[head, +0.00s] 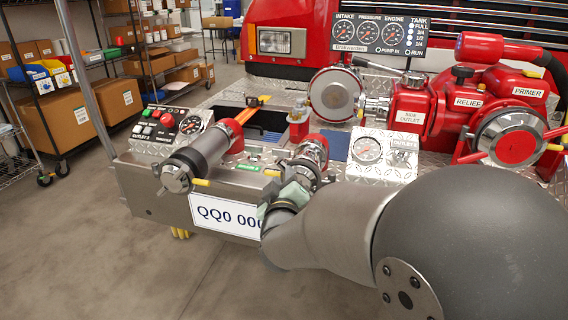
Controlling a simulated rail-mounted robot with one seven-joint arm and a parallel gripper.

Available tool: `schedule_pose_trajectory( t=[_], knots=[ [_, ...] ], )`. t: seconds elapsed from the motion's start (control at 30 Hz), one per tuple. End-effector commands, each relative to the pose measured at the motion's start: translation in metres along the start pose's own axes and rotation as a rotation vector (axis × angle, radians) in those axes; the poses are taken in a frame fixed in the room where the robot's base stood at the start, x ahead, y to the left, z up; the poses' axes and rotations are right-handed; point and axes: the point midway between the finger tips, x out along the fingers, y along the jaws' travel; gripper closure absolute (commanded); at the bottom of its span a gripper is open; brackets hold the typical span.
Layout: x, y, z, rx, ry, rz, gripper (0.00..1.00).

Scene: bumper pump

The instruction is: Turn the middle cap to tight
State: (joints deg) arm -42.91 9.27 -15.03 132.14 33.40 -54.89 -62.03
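My gripper (284,196) is at the front end of the second metal outlet (312,152), in the middle of the bumper. My own wrist and arm cover most of it, and I cannot tell whether its fingers are open or shut. The cap on this outlet is mostly hidden behind the gripper, so I cannot tell whether they touch or how tight the cap is. A silver lugged cap (176,178) closes the left outlet pipe (203,150), apart from my gripper.
A round silver cap (335,94) stands behind, beside the red side outlet body (410,106). The red pump with a large red-centred cap (515,147) is at the right. Floor at the front left is clear.

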Motion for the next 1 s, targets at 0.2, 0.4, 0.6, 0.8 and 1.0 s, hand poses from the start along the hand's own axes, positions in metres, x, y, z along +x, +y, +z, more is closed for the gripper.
schedule_pose_trajectory(
  t=[0.2, 0.4, 0.6, 0.8, 1.0],
  knots=[
    [0.046, -0.001, 0.001, -0.001, 0.0, 0.002, 0.71],
    [0.071, -0.001, 0.0, 0.001, 0.0, 0.0, 0.71],
    [0.08, 0.0, 0.0, 0.0, 0.001, 0.0, 0.71],
    [0.079, 0.0, 0.0, 0.001, 0.001, -0.001, 0.71],
    [0.079, 0.0, 0.0, 0.001, 0.0, -0.001, 1.0]
  ],
)
